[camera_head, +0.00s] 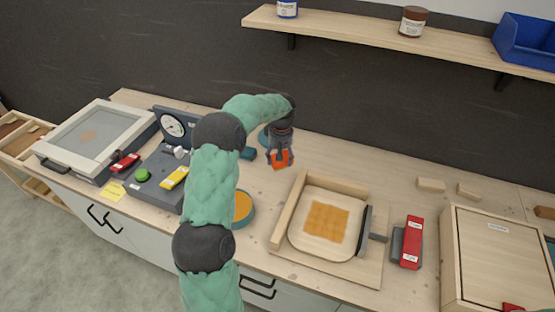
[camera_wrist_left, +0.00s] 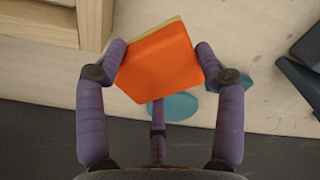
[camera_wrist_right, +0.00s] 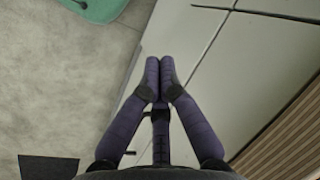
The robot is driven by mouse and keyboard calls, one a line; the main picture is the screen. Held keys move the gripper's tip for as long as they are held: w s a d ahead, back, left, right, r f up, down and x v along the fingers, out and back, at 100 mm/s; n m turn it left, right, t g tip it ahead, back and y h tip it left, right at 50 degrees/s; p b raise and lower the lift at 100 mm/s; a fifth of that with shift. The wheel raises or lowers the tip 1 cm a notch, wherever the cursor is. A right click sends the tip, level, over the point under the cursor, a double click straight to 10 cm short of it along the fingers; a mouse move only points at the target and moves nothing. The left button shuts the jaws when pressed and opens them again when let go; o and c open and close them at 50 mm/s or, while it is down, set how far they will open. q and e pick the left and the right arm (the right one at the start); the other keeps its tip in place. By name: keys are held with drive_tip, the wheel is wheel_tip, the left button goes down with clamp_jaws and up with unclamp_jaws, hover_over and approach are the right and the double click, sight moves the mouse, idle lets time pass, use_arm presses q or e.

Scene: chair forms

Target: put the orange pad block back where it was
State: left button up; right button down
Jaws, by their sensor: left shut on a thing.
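The orange pad block (camera_head: 280,160) is in my left gripper (camera_head: 279,152), above the back middle of the bench. The left wrist view shows the block (camera_wrist_left: 160,62) clamped between the fingers of the left gripper (camera_wrist_left: 160,68), its broad orange face turned to the camera and a thin yellowish edge at its top. Whether it touches the bench is hard to tell. My right gripper (camera_wrist_right: 160,88) is shut and empty, with its fingertips together over the floor and cabinet front. It is out of the head view.
A wooden fixture (camera_head: 290,212) holds a tray with an orange gridded slab (camera_head: 326,220). A teal bowl with orange contents (camera_head: 242,206) stands left of it. A grey control unit (camera_head: 160,176) and glass-lidded box (camera_head: 98,138) are at left. A red-topped device (camera_head: 412,243) and wooden cabinet (camera_head: 498,258) are at right.

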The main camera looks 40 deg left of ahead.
use_arm(q)
drive_tip(key=w+a+f, duration=0.2)
drive_tip(key=w+a+f+b, duration=0.1)
drive_tip(key=w+a+f, duration=0.1)
drive_tip(key=a+f, duration=0.1)
drive_tip(key=w+a+f, duration=0.2)
drive_tip(key=f, duration=0.1)
drive_tip(key=shift+w+a+b, duration=0.25)
drive_tip(key=shift+w+b, duration=0.05)
drive_tip(key=shift+b, duration=0.05)
drive_tip(key=shift+w+a+f, duration=0.1)
drive_tip(key=shift+f, duration=0.35)
drive_tip(key=shift+f+b, duration=0.5)
drive_tip(key=shift+f, duration=0.75)
drive_tip(key=shift+f, duration=0.15)
drive_tip(key=o, duration=1.1)
